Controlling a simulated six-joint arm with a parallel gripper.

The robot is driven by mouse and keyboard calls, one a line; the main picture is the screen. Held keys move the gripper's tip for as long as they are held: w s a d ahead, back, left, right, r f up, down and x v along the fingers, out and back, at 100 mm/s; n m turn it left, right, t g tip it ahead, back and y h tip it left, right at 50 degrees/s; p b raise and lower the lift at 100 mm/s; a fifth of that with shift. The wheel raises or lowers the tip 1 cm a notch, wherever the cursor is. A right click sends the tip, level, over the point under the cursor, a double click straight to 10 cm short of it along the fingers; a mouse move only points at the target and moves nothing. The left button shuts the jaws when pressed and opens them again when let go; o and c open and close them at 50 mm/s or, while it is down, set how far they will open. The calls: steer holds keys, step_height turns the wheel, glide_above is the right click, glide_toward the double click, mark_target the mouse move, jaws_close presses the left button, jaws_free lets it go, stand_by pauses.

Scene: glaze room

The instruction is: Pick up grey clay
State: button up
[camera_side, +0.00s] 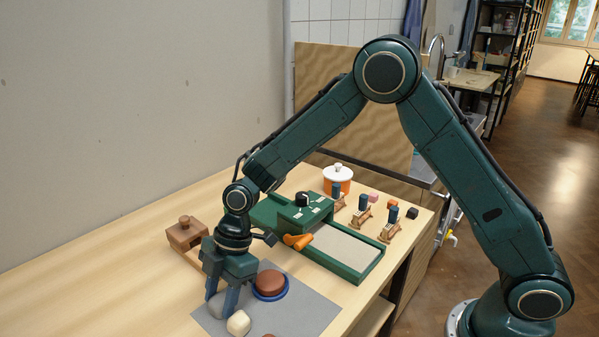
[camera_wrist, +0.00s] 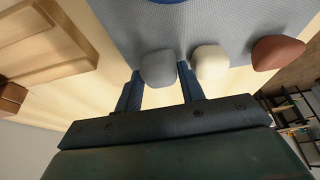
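The grey clay (camera_side: 216,307) is a smooth rounded lump on the grey mat (camera_side: 303,310) near its left corner. In the wrist view the grey clay (camera_wrist: 158,68) shows at the fingertips. My gripper (camera_side: 219,304) points down with its two blue fingers on either side of the clay. In the wrist view my gripper (camera_wrist: 160,73) has a finger on each side of the lump, spaced about its width apart. I cannot tell whether the fingers touch it. The near finger partly hides the clay in the side view.
Cream clay (camera_side: 238,323) lies close beside the right finger, and also shows in the wrist view (camera_wrist: 210,62). Red-brown clay (camera_side: 270,282) sits on a blue dish (camera_side: 284,293). A green slab device (camera_side: 345,252) with an orange handle (camera_side: 297,241) and a wooden block (camera_side: 186,233) stand behind.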

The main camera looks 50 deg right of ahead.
steer(key=c, duration=0.6)
steer(key=shift+r, duration=0.1)
step_height(320, 180, up, 28)
steer(key=shift+f, duration=0.15)
stand_by(0.4)
stand_by(0.6)
